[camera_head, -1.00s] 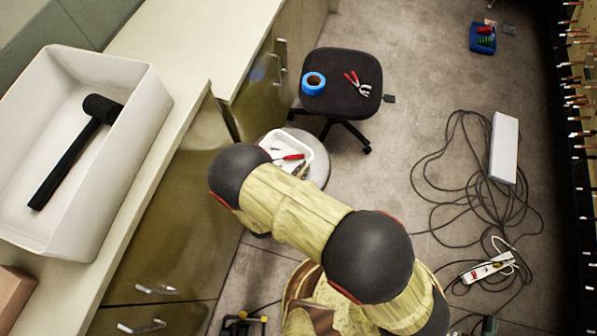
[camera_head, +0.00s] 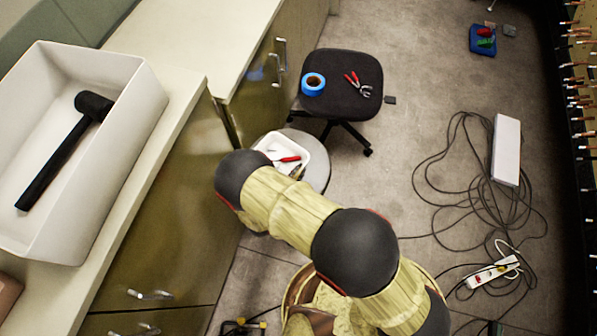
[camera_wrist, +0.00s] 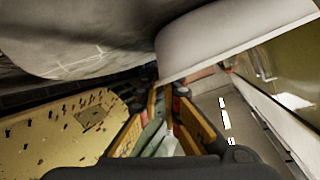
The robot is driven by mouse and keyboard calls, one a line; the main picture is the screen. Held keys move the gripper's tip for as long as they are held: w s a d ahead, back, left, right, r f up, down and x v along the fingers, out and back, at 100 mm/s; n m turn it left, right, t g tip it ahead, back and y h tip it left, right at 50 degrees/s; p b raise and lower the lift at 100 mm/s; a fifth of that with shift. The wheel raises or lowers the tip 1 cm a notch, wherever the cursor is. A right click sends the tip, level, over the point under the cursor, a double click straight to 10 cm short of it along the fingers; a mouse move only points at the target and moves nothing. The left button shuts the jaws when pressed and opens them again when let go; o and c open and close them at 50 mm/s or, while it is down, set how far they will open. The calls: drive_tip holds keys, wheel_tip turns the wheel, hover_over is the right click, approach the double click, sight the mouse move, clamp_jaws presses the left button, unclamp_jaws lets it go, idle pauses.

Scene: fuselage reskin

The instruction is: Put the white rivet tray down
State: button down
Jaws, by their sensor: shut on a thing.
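A small white tray (camera_head: 302,146) with a red-handled tool in it shows in the head view, over the round grey stool (camera_head: 320,172). I cannot tell whether it rests on the stool or is just above it. My arm covers its near side, and my gripper is hidden in that view. In the wrist view my gripper (camera_wrist: 168,92) has its two fingers close together. A white wall and rim (camera_wrist: 225,42) lie right at the fingertips, and the fingers are shut on it. The exact contact is hard to make out.
A large white bin (camera_head: 125,145) with a black mallet (camera_head: 62,155) stands on the counter (camera_head: 185,95) at left. A black chair (camera_head: 335,100) holds blue tape and pliers. Cables, a white box (camera_head: 506,150) and a power strip (camera_head: 492,271) lie on the floor at right.

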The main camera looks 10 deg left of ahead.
drive_tip(key=c, duration=2)
unclamp_jaws()
drive_tip(key=p+v, duration=0.3)
drive_tip(key=v, duration=0.9)
